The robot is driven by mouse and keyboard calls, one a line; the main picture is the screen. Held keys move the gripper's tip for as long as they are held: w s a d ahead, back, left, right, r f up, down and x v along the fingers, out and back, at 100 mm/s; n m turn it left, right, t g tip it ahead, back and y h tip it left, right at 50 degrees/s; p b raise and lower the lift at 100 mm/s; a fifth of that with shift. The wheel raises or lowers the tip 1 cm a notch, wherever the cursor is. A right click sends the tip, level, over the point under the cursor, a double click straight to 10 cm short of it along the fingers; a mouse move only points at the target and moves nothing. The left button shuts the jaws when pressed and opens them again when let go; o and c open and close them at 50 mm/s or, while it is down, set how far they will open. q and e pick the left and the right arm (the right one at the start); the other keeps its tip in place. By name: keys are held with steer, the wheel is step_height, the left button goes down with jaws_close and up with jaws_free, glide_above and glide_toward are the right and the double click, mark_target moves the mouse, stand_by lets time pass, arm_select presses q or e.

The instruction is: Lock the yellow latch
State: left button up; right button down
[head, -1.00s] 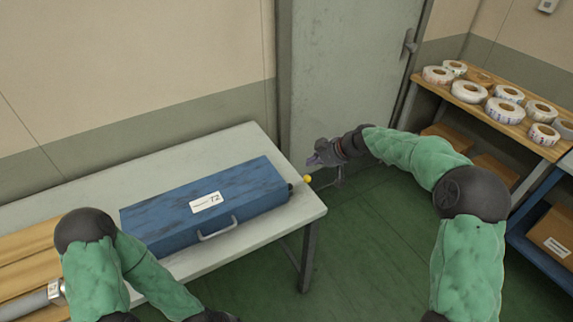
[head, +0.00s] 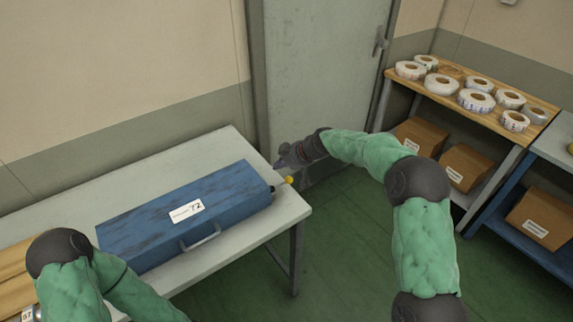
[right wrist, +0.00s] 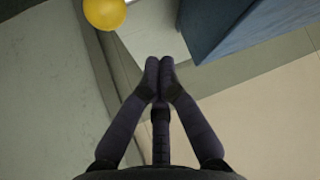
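In the right wrist view the yellow knob (right wrist: 105,12) is at the top left, partly cut off by the frame edge. My right gripper (head: 281,162) is just behind the knob in the head view. In the right wrist view the right gripper's fingertips (right wrist: 159,62) are together with nothing between them, apart from the knob. My left arm is at the lower left of the head view; its gripper is out of frame.
The grey table (head: 292,208) ends just right of the knob. A grey door (head: 325,70) stands behind my right arm. A wooden shelf (head: 545,108) with several tape rolls and cardboard boxes is at the right. Green floor lies open between table and shelf.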

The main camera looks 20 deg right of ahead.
mark_target(281, 185)
steer(key=b+x, duration=0.1)
steer(key=x, duration=0.2)
steer(key=shift+w+a+f, duration=0.1)
steer(key=shift+f, duration=0.15)
steer(key=shift+s+d+f+b, duration=0.15)
steer(key=shift+s+d+b, duration=0.35)
steer(key=shift+s+d, duration=0.65)
steer(key=shift+s+d+f, duration=0.1)
steer(key=shift+s+d, duration=0.15)
steer(key=shift+s, duration=0.1)
arm_select(q)
step_height(281, 185, down, 2)
steer(key=shift+f, duration=0.2)
steer(key=shift+d, duration=0.1)
